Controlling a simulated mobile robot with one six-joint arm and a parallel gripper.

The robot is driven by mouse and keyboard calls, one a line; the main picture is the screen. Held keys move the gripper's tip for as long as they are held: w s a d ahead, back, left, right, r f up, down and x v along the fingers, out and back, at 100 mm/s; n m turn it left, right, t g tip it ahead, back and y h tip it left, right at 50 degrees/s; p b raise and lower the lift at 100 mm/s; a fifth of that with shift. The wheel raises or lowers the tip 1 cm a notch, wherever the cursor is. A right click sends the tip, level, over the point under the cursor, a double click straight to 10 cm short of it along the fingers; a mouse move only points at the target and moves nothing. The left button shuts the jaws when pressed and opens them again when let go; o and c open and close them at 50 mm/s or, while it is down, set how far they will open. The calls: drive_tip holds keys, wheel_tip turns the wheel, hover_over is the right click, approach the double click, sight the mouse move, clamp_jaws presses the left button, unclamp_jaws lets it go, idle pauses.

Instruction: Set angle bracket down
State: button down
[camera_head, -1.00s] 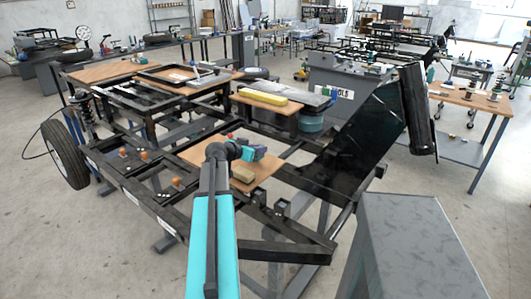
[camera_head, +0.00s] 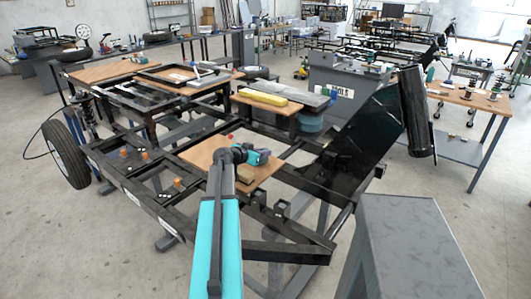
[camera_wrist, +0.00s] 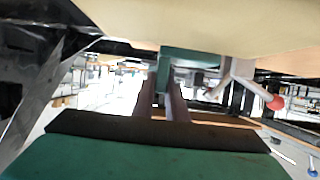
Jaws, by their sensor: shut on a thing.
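My gripper (camera_head: 262,157), teal and dark, is low over a wooden board (camera_head: 204,154) on the black frame. In the wrist view, a narrow dark brown piece (camera_wrist: 176,104) shows between the teal finger and the wide black pad of my gripper (camera_wrist: 168,95). This seems to be the angle bracket, held in the shut jaws. Its full shape is hidden. In the head view I cannot make out the bracket, and I cannot tell whether it touches the board.
A dark sloping panel (camera_head: 352,142) stands to the right. A grey cabinet (camera_head: 410,235) is at front right. The board's left part looks clear.

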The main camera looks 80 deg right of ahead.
drive_tip(key=shift+s+d+r, duration=0.15)
drive_tip(key=shift+s+d, duration=0.2)
drive_tip(key=shift+d, duration=0.35)
drive_tip(key=shift+a+f+p, duration=0.15)
drive_tip(key=shift+f+p, duration=0.3)
drive_tip(key=shift+f, duration=0.3)
drive_tip(key=shift+f+b, duration=0.1)
drive_tip(key=shift+b, duration=0.2)
drive_tip(key=c, duration=1.8)
unclamp_jaws()
drive_tip(key=shift+o, duration=0.2)
drive_tip(key=shift+r+p, duration=0.2)
drive_tip(key=shift+p, duration=0.2)
drive_tip(key=shift+w+a, duration=0.25)
drive_tip(key=shift+a, duration=0.05)
drive_tip(key=b+v, duration=0.3)
drive_tip(key=v, duration=0.8)
drive_tip(key=shift+w+a, duration=0.1)
drive_tip(key=shift+w, duration=0.05)
